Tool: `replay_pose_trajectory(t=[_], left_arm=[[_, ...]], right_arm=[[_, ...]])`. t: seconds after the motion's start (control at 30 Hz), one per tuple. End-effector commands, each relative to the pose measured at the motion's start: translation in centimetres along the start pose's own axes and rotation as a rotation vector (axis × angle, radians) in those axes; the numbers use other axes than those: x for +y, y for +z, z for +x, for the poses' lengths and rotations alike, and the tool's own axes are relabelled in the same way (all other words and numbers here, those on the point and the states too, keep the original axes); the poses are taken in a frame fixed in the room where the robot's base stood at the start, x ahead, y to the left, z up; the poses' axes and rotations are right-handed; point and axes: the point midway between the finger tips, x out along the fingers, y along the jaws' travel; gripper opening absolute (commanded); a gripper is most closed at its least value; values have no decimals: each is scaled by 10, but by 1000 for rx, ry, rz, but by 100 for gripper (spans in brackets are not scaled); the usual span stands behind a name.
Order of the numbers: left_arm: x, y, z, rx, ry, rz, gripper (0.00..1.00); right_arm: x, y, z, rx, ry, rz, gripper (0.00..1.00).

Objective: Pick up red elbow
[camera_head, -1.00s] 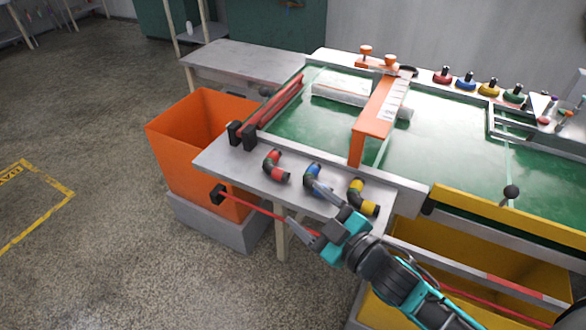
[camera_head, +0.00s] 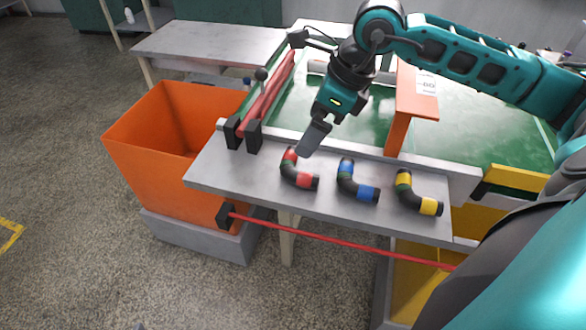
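The red elbow (camera_head: 292,173), a bent black tube with red bands and some green, lies on the grey ledge, leftmost of three elbows. My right gripper (camera_head: 307,150) comes down from above and behind, its grey fingers pointing at the red elbow's upper end. The fingertips appear just above or beside that end; I cannot tell whether they touch it. The fingers overlap from this angle, so their opening is hidden. The red elbow lies outside the fingers as far as I see. My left gripper is not in view.
A blue elbow (camera_head: 347,180) and a yellow elbow (camera_head: 410,195) lie to the right on the same ledge (camera_head: 235,178). An orange bin (camera_head: 150,150) stands left. Red rails (camera_head: 268,98) and an orange bridge (camera_head: 408,105) rise behind.

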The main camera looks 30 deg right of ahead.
Motion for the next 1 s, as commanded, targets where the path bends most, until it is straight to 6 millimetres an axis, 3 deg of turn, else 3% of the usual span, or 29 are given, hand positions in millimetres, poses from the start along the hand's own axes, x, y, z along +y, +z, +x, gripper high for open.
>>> replay_pose_trajectory(t=[0.13,0.43,0.7,1.0], left_arm=[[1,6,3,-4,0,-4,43],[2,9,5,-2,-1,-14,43],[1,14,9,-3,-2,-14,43],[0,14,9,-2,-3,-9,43]], right_arm=[[1,0,30,-1,6,2,100],[0,2,56,-3,6,2,100],[0,3,94,-3,6,2,100],[-1,3,98,-3,4,1,100]])
